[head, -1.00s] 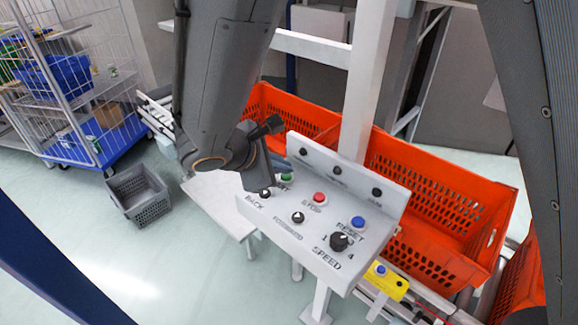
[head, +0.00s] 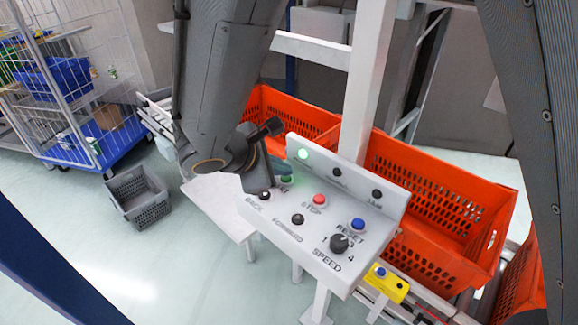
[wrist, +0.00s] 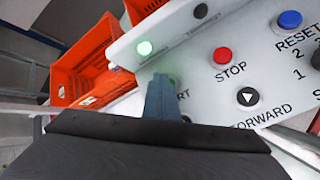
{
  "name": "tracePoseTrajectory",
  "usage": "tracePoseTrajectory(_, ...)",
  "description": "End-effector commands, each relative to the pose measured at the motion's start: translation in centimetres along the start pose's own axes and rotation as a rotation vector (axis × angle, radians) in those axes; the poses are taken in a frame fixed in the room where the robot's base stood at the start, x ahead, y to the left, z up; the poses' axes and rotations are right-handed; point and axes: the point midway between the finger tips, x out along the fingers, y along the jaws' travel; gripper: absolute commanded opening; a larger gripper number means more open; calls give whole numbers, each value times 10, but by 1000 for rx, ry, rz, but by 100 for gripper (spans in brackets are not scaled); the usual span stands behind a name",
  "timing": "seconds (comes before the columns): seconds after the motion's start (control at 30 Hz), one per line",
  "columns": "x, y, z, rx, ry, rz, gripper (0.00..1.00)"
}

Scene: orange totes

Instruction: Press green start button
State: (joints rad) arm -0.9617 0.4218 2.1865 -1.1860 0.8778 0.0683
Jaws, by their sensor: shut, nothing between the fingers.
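The white control panel (head: 330,262) carries the green start button (head: 286,179), with a green glow around it. A green indicator lamp (head: 303,154) is lit on the panel's upright back strip, and it also shows in the wrist view (wrist: 144,48). My gripper (head: 283,172) is shut and empty, its tip at the start button. In the wrist view my shut fingers (wrist: 162,98) cover the button and part of its label. Whether the tip is touching the button cannot be told.
Near it are the red stop button (head: 319,199), blue reset button (head: 357,224), black speed knob (head: 339,242) and black back button (head: 264,195). Orange totes (head: 440,215) stand behind the panel. A yellow box (head: 387,283) sits at lower right. A grey crate (head: 138,196) stands on the floor at left.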

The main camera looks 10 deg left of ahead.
Motion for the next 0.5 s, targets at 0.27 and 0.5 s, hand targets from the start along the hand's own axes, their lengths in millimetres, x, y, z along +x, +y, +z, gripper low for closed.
tracePoseTrajectory(0.27, -9, 7, 7, 0, 0, 0, 0)
tracePoseTrajectory(0.5, -9, 6, 6, 0, 0, 0, 0)
